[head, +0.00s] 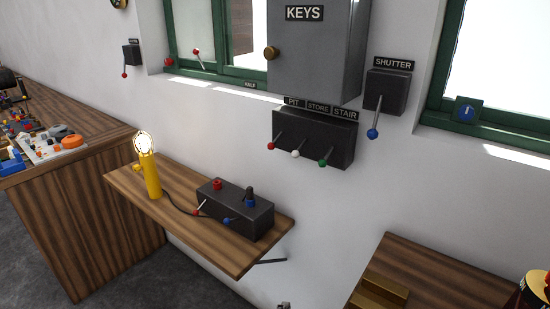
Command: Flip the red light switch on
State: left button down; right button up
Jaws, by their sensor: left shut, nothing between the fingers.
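A dark switch box (325,150) on the white wall carries three levers under labels PIT, STORE and STAIR. The red-knobbed lever (271,146) is the left one, under PIT. Beside it are a white-knobbed lever (295,153) and a green-knobbed lever (322,162). All three slant down and to the left, with their knobs low. Only a small grey tip of my left gripper (284,305) shows at the bottom edge, shut and empty, well below the switch box and apart from it. My right gripper is not in view.
A grey KEYS cabinet (312,55) hangs just above the switches, with a SHUTTER box (386,92) to the right. Below, a wooden shelf (130,186) holds a lit yellow lamp (151,175) and a dark control box (235,212). The wall between shelf and switches is clear.

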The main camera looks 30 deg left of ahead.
aim_at(276, 140)
pick_arm(q)
jog(key=w+a+r+m+t, duration=0.1)
jog(key=a+r+m+t, duration=0.1)
jog(key=r, duration=1)
jog(key=w+a+r+m+t+y, duration=0.1)
jog(key=a+r+m+t, duration=0.1)
jog(key=r, duration=1.1)
jog(key=w+a+r+m+t+y, duration=0.1)
jog(key=r+m+t, duration=0.3)
jog(key=r, duration=0.8)
jog(key=shift+w+a+r+m+t+p, duration=0.3)
jog(key=shift+w+a+m, duration=0.1)
jog(key=shift+a+m, duration=0.35)
jog(key=shift+w, duration=0.1)
jog(key=w+a+r+p, duration=0.4)
jog(key=w+r+p, duration=0.1)
jog(key=w, duration=0.3)
jog(key=shift+w+a+r, duration=0.25)
jog(key=shift+a+r, duration=0.05)
jog(key=shift+r, duration=0.25)
